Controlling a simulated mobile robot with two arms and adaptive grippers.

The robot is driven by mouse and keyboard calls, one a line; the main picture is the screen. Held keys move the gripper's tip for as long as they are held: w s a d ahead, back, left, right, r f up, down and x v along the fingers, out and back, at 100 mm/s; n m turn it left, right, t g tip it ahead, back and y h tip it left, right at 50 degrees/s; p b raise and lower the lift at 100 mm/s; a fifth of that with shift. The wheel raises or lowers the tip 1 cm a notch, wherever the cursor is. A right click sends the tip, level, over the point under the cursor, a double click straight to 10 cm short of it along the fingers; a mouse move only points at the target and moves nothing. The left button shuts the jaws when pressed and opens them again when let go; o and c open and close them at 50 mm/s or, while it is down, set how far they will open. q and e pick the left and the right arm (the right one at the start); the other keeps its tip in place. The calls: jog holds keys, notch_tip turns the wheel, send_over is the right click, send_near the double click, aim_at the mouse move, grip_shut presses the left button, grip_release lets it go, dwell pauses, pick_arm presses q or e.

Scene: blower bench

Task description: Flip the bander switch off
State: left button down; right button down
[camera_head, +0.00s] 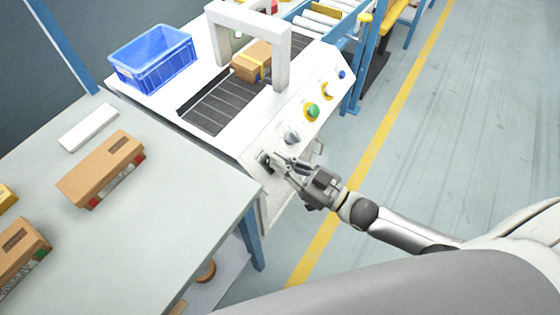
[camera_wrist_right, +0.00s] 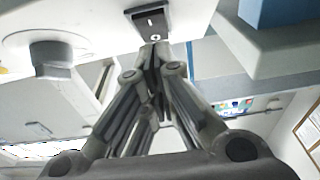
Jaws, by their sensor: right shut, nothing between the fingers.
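The bander (camera_head: 225,152) is a white machine with a white arch over a dark slatted bed and a sloped control panel along its right side. Its switch (camera_head: 264,158) is a small black rocker at the near end of the panel. The switch shows larger in the right wrist view (camera_wrist_right: 151,19), with a line mark and a circle mark. My right gripper (camera_head: 274,161) is shut and empty, its fingertips close by the switch. I cannot tell whether they touch it. They also show in the wrist view (camera_wrist_right: 154,55), just below the circle end. My left gripper is out of view.
The panel also holds a grey knob (camera_head: 291,137), a green button (camera_head: 312,110) and a blue button (camera_head: 342,74). A banded box (camera_head: 252,62) sits under the arch. A blue crate (camera_head: 152,62) stands behind. A grey table (camera_head: 165,215) with cartons is at left. Floor at right is clear.

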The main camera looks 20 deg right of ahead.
jog(key=shift+w+a+f, duration=0.15)
jog(key=shift+w, duration=0.05)
dwell(0.3)
jog(key=shift+w+a, duration=0.1)
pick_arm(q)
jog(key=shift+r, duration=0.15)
